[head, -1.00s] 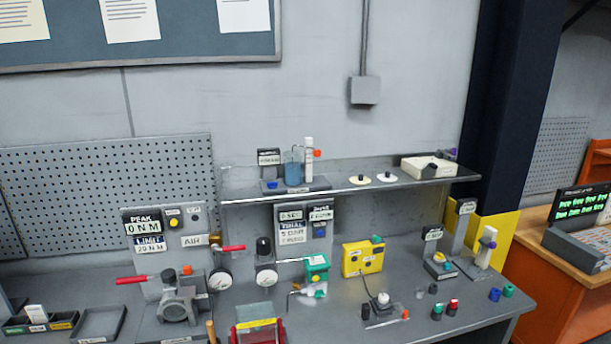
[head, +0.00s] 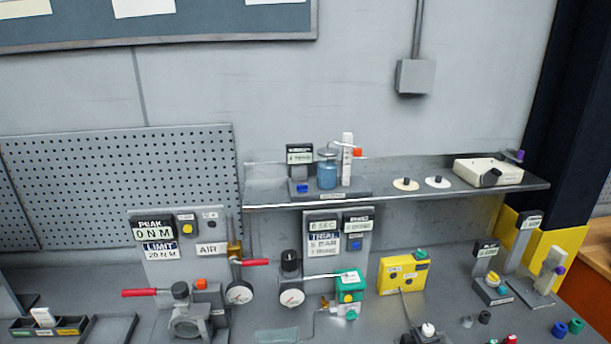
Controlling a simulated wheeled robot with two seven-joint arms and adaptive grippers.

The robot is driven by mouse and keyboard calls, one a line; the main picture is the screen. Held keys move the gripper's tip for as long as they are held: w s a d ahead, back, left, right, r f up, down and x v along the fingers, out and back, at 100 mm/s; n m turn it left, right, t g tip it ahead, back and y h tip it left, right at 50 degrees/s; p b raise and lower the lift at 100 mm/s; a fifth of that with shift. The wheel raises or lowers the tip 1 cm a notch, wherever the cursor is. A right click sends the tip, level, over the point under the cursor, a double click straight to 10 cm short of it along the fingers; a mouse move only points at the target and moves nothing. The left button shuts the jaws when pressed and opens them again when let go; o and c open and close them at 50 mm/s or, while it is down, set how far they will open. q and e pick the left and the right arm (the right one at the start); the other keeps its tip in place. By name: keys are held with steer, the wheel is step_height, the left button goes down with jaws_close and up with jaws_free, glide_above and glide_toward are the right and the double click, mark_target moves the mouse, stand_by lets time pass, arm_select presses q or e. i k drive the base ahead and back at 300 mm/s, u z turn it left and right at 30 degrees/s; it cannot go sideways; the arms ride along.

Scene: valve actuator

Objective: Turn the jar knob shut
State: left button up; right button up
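A small glass jar (head: 327,174) with blue contents stands on a grey base (head: 335,190) on the wall shelf. A white upright post (head: 346,168) stands just right of the jar. An orange knob (head: 357,152) sits on the right side of the post's upper part. A blue button (head: 302,188) and a small display sign (head: 300,155) are left of the jar. The knob's exact turn position is too small to tell. Neither of my grippers shows in the head view.
The shelf (head: 400,195) also holds two round discs and a cream box (head: 488,172). Below are a red-handled air valve (head: 255,262), gauges, a green-topped unit (head: 350,285) and a yellow box (head: 404,275). Open space lies in front of the jar.

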mark_target(300, 188)
steer(key=u, duration=0.55)
steer(key=i, duration=0.9)
steer(key=u, duration=0.4)
